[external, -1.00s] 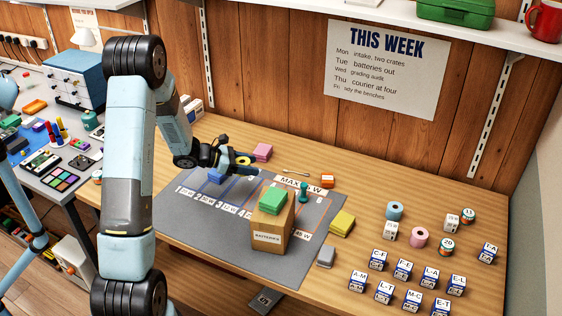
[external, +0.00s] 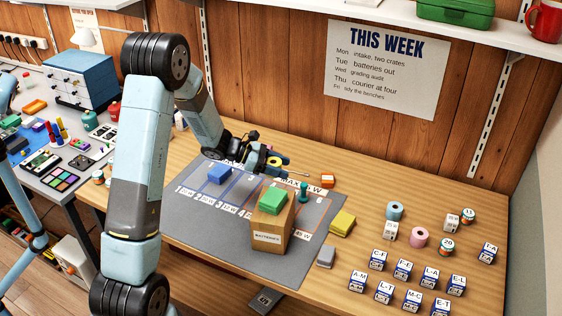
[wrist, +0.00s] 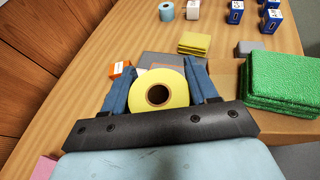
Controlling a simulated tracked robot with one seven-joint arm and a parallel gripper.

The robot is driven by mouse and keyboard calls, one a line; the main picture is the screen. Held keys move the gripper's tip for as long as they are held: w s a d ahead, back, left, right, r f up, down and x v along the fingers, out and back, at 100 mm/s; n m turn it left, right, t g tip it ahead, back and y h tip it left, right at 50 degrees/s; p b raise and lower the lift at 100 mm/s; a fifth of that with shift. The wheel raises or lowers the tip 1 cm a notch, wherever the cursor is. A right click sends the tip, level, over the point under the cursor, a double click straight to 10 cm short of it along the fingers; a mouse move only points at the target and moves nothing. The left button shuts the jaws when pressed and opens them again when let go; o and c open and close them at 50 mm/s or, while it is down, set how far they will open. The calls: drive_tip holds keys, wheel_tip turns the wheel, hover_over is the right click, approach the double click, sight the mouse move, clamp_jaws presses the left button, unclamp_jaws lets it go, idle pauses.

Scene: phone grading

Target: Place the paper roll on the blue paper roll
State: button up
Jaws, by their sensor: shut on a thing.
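My gripper (external: 272,165) is shut on a yellow paper roll (wrist: 158,95), which sits between the two blue fingers in the wrist view with its core hole facing the camera. In the external view the gripper is raised above the back of the grey mat, behind the cardboard box. The blue paper roll (external: 395,211) stands on the wooden table to the right, apart from the gripper. It also shows at the top of the wrist view (wrist: 166,11).
A cardboard box (external: 268,238) with green sponges (external: 272,200) on top stands on the mat. A yellow sponge stack (external: 342,222) and a grey block (external: 325,256) lie right of it. A white cube (external: 390,230) and a pink roll (external: 419,237) stand close to the blue roll.

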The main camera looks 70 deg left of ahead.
drive_tip(key=w+d+r+m+g+h, duration=0.3)
drive_tip(key=w+d+m+g+h, duration=0.3)
drive_tip(key=w+d, duration=1.5)
drive_tip(key=t, duration=0.1)
hover_over(401, 209)
drive_tip(key=shift+m, duration=0.3)
drive_tip(key=f, duration=0.9)
drive_tip(key=shift+s, duration=0.3)
drive_tip(key=shift+w+f, duration=0.2)
drive_tip(key=shift+f, duration=0.2)
drive_tip(key=shift+w+f, duration=0.1)
drive_tip(key=shift+f, duration=1.45)
drive_tip(key=o, duration=1.1)
drive_tip(key=shift+f, duration=0.1)
